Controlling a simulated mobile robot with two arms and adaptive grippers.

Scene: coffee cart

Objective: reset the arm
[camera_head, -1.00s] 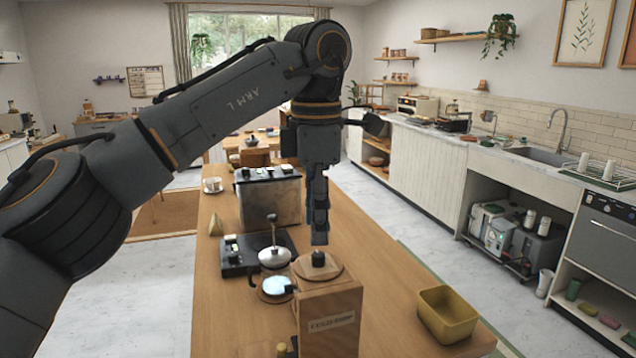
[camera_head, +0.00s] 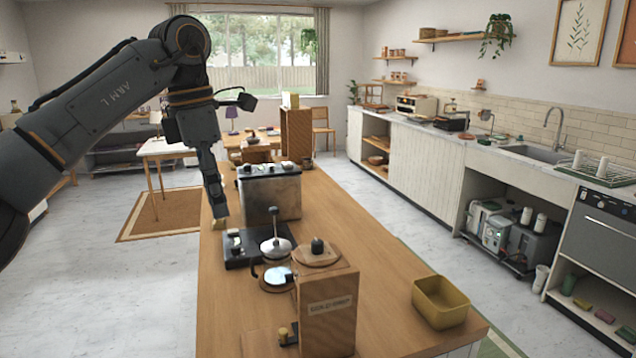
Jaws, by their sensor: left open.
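My left arm comes in from the left, and its left gripper (camera_head: 219,208) hangs pointing down over the left edge of the wooden counter (camera_head: 385,270). The gripper is open and holds nothing that I can see. It is left of the steel coffee machine (camera_head: 284,196) and appears above and behind the black stand (camera_head: 240,252). The fingers show nearly edge-on, so the gap between them is hard to see. My right gripper is not in view.
A wooden grinder box (camera_head: 327,310) with a round lid stands at the front of the counter. A kettle-like pot (camera_head: 276,247) is behind it. A yellow bin (camera_head: 440,302) stands at the front right. The counter's right middle is clear.

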